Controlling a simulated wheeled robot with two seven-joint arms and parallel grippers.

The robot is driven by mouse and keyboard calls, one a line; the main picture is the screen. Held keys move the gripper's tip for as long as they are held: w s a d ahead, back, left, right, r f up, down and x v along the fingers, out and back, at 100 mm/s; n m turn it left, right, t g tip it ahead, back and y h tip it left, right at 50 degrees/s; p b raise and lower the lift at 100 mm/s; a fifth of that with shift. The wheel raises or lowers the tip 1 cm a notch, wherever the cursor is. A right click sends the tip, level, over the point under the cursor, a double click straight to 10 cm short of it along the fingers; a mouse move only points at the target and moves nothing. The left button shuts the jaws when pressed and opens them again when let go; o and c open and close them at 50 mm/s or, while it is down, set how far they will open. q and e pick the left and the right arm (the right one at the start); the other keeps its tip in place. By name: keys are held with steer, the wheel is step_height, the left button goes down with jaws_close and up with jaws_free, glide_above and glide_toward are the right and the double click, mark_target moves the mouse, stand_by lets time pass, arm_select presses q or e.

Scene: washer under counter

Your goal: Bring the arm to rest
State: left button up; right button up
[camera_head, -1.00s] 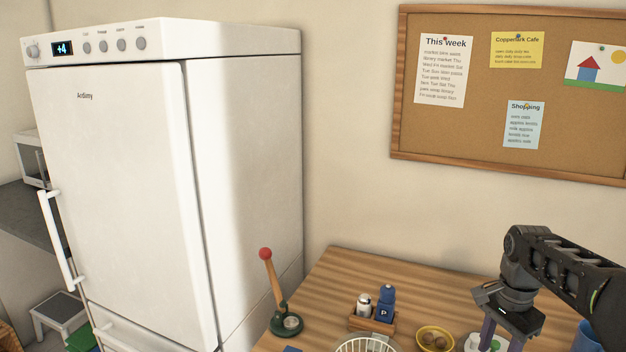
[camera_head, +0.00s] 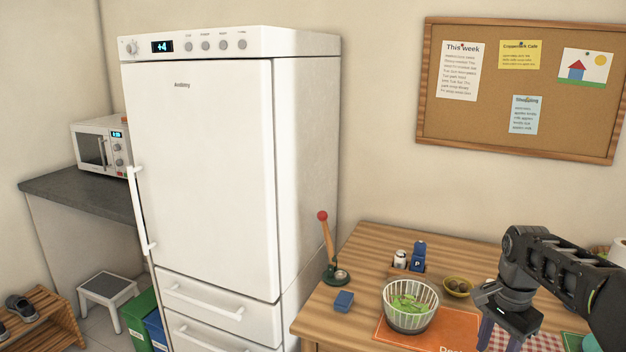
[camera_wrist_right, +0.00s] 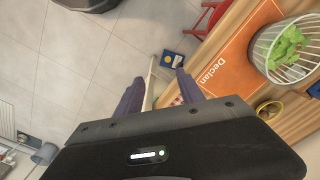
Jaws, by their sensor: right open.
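My right gripper (camera_head: 501,334) is at the lower right of the head view, hanging down over the right part of the wooden table (camera_head: 345,262). Its two fingers also show in the right wrist view (camera_wrist_right: 155,85), spread apart with nothing between them. Beyond the fingers in that view are the tiled floor (camera_wrist_right: 95,55) and the table edge. My right arm reaches in from the right edge of the head view. My left gripper does not show in the head view.
A wire basket with green leaves (camera_head: 410,322), an orange mat (camera_head: 455,331), a salt and pepper holder (camera_head: 409,264), a small yellow bowl (camera_head: 457,287) and a red-topped lever tool (camera_head: 330,245) stand on the table. A white fridge (camera_head: 215,160) is left of it.

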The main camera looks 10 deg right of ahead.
steer(key=w+a+f+n+t, duration=0.45)
steer(key=w+f, duration=0.25)
steer(key=w, duration=0.2)
steer(key=s+a+f+n+y, duration=0.1)
steer(key=s+a+f+n, duration=0.15)
steer(key=a+f, duration=0.5)
steer(key=s+a+f+n+y, duration=0.1)
steer(key=a+f+n, duration=0.2)
steer(key=a+f, duration=0.5)
steer(key=s+a+f+n+g, duration=0.1)
steer(key=s+a+f, duration=0.3)
steer(key=s, duration=0.5)
steer(key=s+a+f+g+y, duration=0.1)
steer(key=s+a+f, duration=0.4)
steer(key=s, duration=0.4)
steer(key=s+a+f+n+g+y, duration=0.1)
steer(key=s+a+f+g, duration=0.1)
steer(key=s+a+f, duration=0.3)
steer(key=s, duration=0.4)
steer(key=shift+f+n, duration=0.15)
steer(key=shift+n, duration=0.15)
